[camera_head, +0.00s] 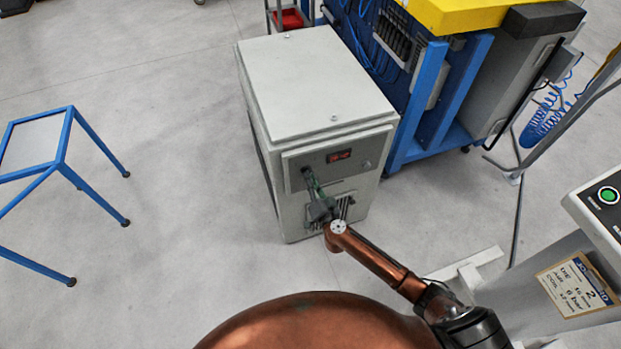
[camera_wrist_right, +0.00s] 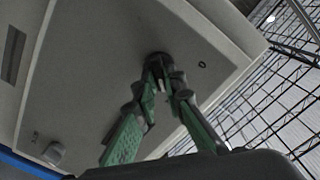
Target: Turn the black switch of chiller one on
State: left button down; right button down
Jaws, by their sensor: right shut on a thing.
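The chiller (camera_head: 315,85) is a light grey box on the floor, with a grey control panel on its front. The black switch (camera_wrist_right: 157,58) is a small dark knob on that panel, mostly covered by my fingertips. My right gripper (camera_head: 311,182) is at the left part of the panel, its green fingers reaching the switch. In the right wrist view my gripper (camera_wrist_right: 163,82) is shut on the switch. A small "0" mark (camera_wrist_right: 202,65) shows beside the switch. My left gripper is in neither view.
A red-lit display (camera_head: 339,156) and a small round knob (camera_head: 367,165) are on the same panel. A blue-framed machine (camera_head: 440,95) stands close on the chiller's right. A blue-legged table (camera_head: 35,143) stands at left, with free floor between.

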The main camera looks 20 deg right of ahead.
jog(key=shift+m+p, duration=0.65)
jog(key=shift+m, duration=0.05)
jog(key=c, duration=2)
grip_release()
jog(key=s, duration=1.2)
jog(key=shift+d, duration=0.2)
